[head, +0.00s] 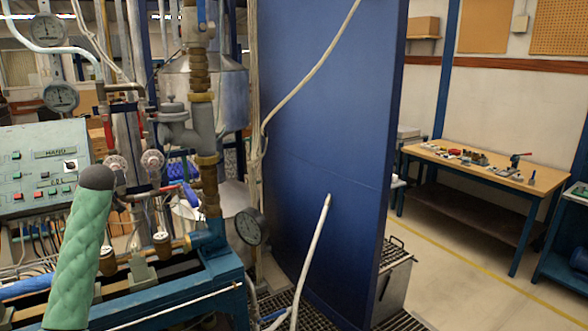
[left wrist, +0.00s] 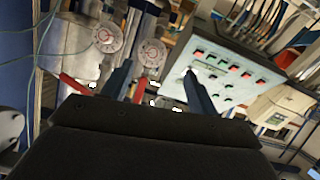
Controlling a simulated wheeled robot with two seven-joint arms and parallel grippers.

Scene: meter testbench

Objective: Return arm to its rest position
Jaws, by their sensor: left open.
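My left gripper (left wrist: 158,70) shows in the left wrist view with its two dark fingers apart. Nothing is seen between them but the background. Past the fingers is a pale green control panel (left wrist: 226,82) with red and dark buttons, on the right side of that view. Two round dials or knobs, one on the left (left wrist: 107,39) and one nearer the middle (left wrist: 152,52), are also beyond the fingertips. In the head view the control panel (head: 40,166) is at the left edge, partly covered. I cannot make out the left gripper's fingers there. My right gripper is in neither view.
A testbench with brass pipes (head: 203,110), hanging gauges and a blue frame (head: 180,292) fills the head view's left. A tall blue partition (head: 335,130) stands at the middle. A wooden worktable (head: 490,172) with tools is at the right, with open floor (head: 470,270) before it.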

